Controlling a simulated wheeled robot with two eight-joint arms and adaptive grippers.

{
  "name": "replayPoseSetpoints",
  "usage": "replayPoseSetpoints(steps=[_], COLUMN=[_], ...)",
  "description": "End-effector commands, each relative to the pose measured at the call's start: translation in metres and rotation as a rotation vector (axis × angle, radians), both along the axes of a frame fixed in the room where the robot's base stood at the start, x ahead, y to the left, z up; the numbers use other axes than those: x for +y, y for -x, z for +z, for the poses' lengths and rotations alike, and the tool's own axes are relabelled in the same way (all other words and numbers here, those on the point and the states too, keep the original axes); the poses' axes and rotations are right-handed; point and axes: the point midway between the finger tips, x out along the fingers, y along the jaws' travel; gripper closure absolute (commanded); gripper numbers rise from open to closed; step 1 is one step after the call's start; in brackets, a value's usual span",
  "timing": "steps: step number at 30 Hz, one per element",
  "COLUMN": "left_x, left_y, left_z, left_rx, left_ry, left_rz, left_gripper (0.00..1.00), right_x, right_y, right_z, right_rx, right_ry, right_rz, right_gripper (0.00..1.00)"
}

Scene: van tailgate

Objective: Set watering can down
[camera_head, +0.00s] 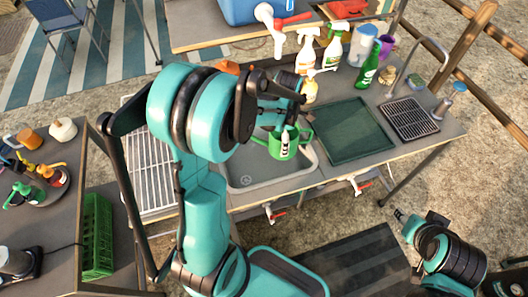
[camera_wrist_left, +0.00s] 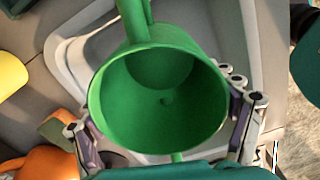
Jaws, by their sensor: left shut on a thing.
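The green watering can (camera_head: 291,146) is over the grey sink basin (camera_head: 268,181), near its back edge, in the head view. My left gripper (camera_head: 288,110) comes in from above and is shut on it. In the left wrist view the can (camera_wrist_left: 158,100) shows its round open top, with a finger of the left gripper (camera_wrist_left: 160,125) on each side. I cannot tell whether its base touches the basin. My left arm hides part of the counter. My right gripper (camera_head: 400,215) is low at the right, away from the counter; its fingers are too small to read.
A dark green tray (camera_head: 352,140) lies right of the sink, with a drain grid (camera_head: 410,118) and tap (camera_head: 425,45) beyond. Spray bottles (camera_head: 305,48) and a green bottle (camera_head: 368,66) stand along the back. A white rack (camera_head: 150,165) is left of the sink.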

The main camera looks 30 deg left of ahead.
Motion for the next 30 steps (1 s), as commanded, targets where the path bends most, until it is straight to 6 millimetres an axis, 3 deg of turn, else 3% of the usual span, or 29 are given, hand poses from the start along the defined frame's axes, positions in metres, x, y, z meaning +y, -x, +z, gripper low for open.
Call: replayPoseSetpoints(steps=[3,9,13,19,30], left_x=[0.025,0.044,0.046,0.045,0.045], left_y=[0.008,0.015,0.015,0.015,0.015], left_z=[-0.018,-0.029,-0.037,-0.068,-0.072], left_rx=[0.0,0.0,0.0,0.0,0.0], left_ry=[0.0,0.0,0.0,0.0,0.0], left_rz=[0.005,0.002,0.0,0.0,0.001], left_gripper=[0.47,0.47,0.47,0.47,0.47], right_x=[0.0,0.0,0.0,0.0,0.0], right_y=[0.0,0.0,0.0,0.0,0.0], right_z=[-0.012,-0.017,-0.021,-0.037,-0.038], right_rx=[0.0,0.0,0.0,0.0,0.0], right_ry=[0.0,0.0,0.0,0.0,0.0], right_rz=[0.0,0.0,0.0,0.0,0.0], right_gripper=[0.6,0.6,0.6,0.6,0.6])
